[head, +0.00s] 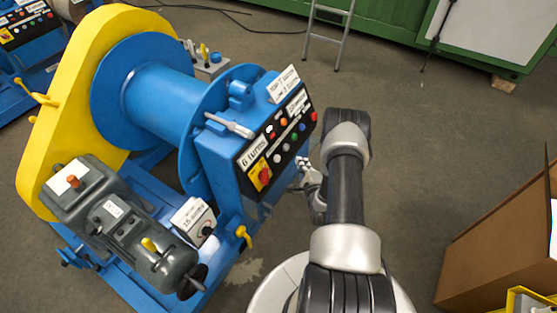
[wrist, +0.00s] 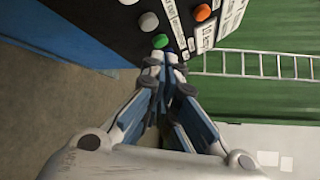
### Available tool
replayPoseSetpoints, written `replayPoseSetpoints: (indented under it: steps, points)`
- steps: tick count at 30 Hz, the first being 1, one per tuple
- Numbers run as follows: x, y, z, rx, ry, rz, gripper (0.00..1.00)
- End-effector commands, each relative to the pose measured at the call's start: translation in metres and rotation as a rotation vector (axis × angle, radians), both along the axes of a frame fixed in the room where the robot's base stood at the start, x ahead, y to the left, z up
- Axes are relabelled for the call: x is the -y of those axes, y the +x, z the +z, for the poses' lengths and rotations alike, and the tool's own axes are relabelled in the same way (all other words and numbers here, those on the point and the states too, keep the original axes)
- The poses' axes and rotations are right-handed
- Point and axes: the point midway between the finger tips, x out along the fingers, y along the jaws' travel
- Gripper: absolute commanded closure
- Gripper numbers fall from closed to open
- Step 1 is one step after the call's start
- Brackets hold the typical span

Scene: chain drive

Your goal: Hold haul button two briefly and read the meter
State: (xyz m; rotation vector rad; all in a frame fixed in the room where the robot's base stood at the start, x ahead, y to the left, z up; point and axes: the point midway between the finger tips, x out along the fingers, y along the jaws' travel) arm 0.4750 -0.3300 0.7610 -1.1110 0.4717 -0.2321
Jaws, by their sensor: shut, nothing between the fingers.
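The control panel (head: 277,140) on the blue winch carries several coloured buttons and a red rotary switch (head: 265,175). I cannot read which button is number two. My gripper (head: 303,163) is beside the panel's right edge, with its tips small in the head view. In the wrist view the gripper (wrist: 162,64) is shut and empty, its tips just below a green button (wrist: 160,41). A white button (wrist: 148,21) and an orange button (wrist: 202,12) are above. I cannot tell whether the tips touch anything. No meter reading is legible.
A blue drum (head: 155,95) and yellow guard (head: 50,135) stand left of the panel. A small labelled box (head: 193,218) sits below it. A cardboard box (head: 490,235) is at right. A ladder (head: 328,30) leans at the back. Open floor lies right of my arm.

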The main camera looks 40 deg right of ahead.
Motion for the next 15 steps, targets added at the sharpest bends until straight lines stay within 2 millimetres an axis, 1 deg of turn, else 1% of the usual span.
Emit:
replayPoseSetpoints:
  steps: [1, 9, 15]
  points:
    - [-0.004, 0.007, -0.006, 0.002, -0.001, 0.003, 1.0]
    - [-0.017, 0.039, -0.023, 0.002, -0.001, 0.003, 1.0]
    - [-0.022, 0.053, -0.03, 0.001, 0.0, 0.001, 1.0]
